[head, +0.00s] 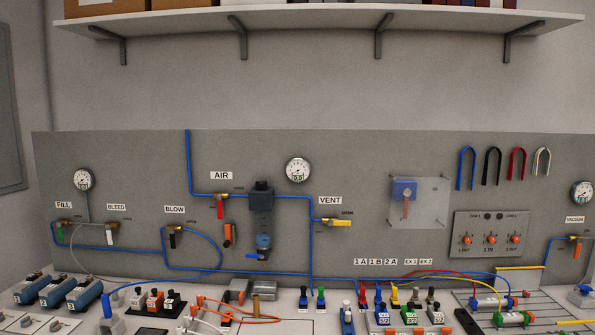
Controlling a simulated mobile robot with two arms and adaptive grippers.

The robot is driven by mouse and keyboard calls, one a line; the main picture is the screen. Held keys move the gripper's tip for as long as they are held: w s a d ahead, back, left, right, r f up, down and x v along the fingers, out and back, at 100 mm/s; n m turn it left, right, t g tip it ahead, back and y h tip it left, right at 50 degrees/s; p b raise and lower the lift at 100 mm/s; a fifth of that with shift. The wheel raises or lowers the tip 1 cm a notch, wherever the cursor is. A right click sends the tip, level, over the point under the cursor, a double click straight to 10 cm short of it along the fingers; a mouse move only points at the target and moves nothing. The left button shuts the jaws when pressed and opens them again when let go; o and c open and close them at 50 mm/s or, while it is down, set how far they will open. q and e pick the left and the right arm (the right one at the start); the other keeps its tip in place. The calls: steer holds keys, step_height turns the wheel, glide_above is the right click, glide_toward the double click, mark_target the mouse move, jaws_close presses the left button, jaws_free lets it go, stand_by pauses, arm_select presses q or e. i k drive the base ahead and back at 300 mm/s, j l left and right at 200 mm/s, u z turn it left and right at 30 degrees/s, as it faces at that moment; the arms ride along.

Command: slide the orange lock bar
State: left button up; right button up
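Several orange parts show in the head view, and I cannot tell for sure which one is the lock bar. An upright orange piece with a dark end (229,235) hangs on the grey panel, right of and below the red AIR valve handle (220,209). A narrow orange-red upright bar (406,206) sits below a blue block (404,189) on a clear plate (431,206). A small orange upright handle (577,250) hangs under the VACUUM valve at the far right. Neither of my grippers is in view.
A gauge (298,170) reads about 0.0. Blue tubing (250,271) runs across the panel. The bench below is crowded with blue cylinders (84,294), coloured fittings (380,310) and an orange tube coil (262,318). A shelf (320,20) overhangs above.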

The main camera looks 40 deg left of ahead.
mark_target(228, 243)
steer(key=u, duration=1.55)
steer(key=i+j+u, duration=0.3)
steer(key=j, duration=0.25)
steer(key=i+j+u, duration=0.3)
steer(key=i+j, duration=0.15)
steer(key=i, duration=0.1)
